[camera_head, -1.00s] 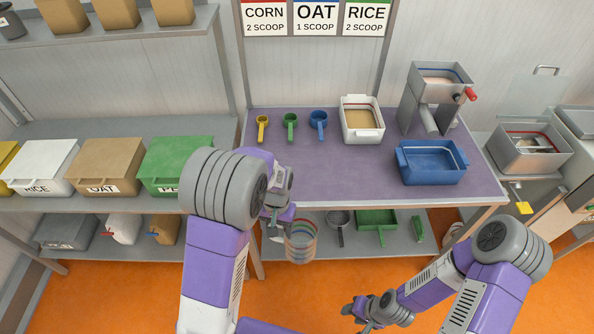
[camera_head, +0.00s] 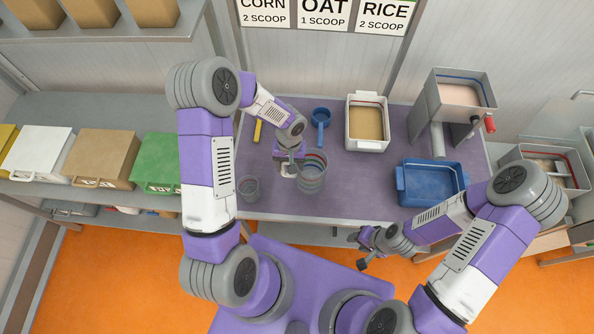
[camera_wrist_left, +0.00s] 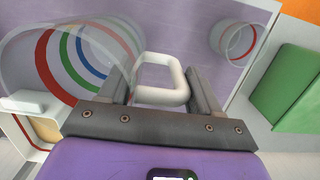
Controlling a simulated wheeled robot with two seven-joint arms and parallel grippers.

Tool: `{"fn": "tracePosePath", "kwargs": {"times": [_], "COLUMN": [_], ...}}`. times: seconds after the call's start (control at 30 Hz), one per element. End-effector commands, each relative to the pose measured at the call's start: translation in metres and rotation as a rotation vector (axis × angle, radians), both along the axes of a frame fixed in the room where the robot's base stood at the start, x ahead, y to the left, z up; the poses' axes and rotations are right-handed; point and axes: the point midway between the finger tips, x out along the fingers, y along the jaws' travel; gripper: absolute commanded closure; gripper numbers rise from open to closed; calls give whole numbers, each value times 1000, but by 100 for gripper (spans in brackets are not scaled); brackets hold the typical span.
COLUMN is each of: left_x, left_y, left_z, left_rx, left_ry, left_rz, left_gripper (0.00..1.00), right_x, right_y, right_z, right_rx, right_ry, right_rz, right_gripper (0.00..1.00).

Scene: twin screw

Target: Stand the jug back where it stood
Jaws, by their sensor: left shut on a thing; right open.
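The clear jug (camera_head: 312,174) with coloured bands is over the front part of the purple tabletop. My left gripper (camera_head: 289,171) is shut on its white handle, which shows between the fingers in the left wrist view (camera_wrist_left: 162,97). The jug's body (camera_wrist_left: 75,65) is left of the fingers there, with red, green and blue rings. It looks about upright; I cannot tell whether its base touches the table. My right gripper (camera_head: 358,250) is open and empty, in front of the table's front edge.
A smaller clear cup (camera_head: 249,188) stands on the table left of the jug. A blue scoop (camera_head: 320,120), a white bin (camera_head: 367,125) and a blue tub (camera_head: 431,182) are behind and right. The purple table (camera_head: 365,185) is bare right of the jug.

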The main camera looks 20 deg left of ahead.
Motion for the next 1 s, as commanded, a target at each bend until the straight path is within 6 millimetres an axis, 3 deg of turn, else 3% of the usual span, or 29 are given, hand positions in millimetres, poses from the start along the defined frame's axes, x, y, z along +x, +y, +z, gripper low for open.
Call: {"fn": "tracePosePath", "kwargs": {"times": [0.43,0.87,0.9,1.0], "left_x": [0,1,1,1], "left_y": [0,0,0,0], "left_z": [-54,-61,-61,-60], "left_rx": [0,1,1,1], "left_ry": [0,-3,-3,-3], "left_rz": [0,0,0,0], "left_gripper": [100,100,33,18], "right_x": [1,1,1,1], "right_y": [0,0,0,0], "right_z": [4,0,0,1], "right_rx": [0,0,0,0], "right_ry": [-1,-2,-2,-1], "right_rz": [0,-1,-1,0], "right_gripper": [57,57,57,57]}}
